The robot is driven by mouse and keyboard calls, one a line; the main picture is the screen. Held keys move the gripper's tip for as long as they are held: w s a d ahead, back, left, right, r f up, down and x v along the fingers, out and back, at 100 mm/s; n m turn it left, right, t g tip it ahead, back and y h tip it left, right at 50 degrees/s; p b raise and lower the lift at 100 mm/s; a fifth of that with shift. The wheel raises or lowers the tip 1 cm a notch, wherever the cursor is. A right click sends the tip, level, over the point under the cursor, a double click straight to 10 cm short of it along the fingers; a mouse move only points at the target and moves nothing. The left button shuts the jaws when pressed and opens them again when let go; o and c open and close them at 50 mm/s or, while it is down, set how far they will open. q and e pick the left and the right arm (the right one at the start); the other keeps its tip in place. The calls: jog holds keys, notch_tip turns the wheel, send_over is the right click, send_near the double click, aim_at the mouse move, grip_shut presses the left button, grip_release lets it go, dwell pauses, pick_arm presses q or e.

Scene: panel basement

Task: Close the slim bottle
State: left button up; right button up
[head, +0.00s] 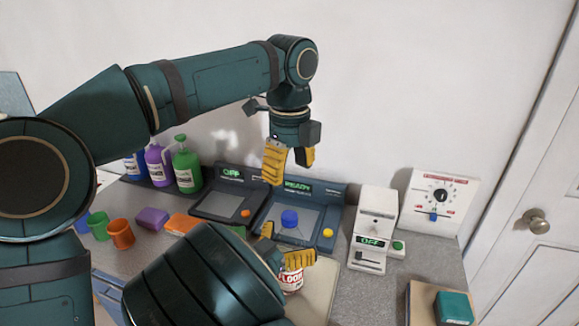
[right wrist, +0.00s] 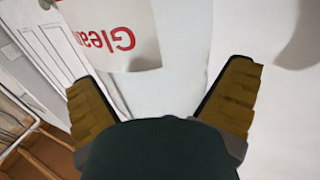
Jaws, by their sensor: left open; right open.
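A white bottle (head: 292,282) with red lettering stands at the front of the counter, mostly hidden behind my right arm and gripper. I cannot tell from its visible part how slim it is. In the right wrist view a white surface with red letters (right wrist: 118,40) shows ahead of the fingers. My right gripper (head: 282,248) is open at the bottle, its fingers also seen in the right wrist view (right wrist: 165,95); contact is unclear. A blue round piece (head: 290,218), cap-like, sits on the READY device. My left gripper (head: 290,170) is open and empty, pointing down above the devices.
The READY device (head: 325,215) and OFF device (head: 215,203) stand at the back. Green (head: 186,168) and purple (head: 157,165) bottles are behind left; cups (head: 121,234) are at left. A white machine (head: 375,225) and teal box (head: 454,307) are at right.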

aim_at(285, 229)
jog(key=shift+r, duration=2.6)
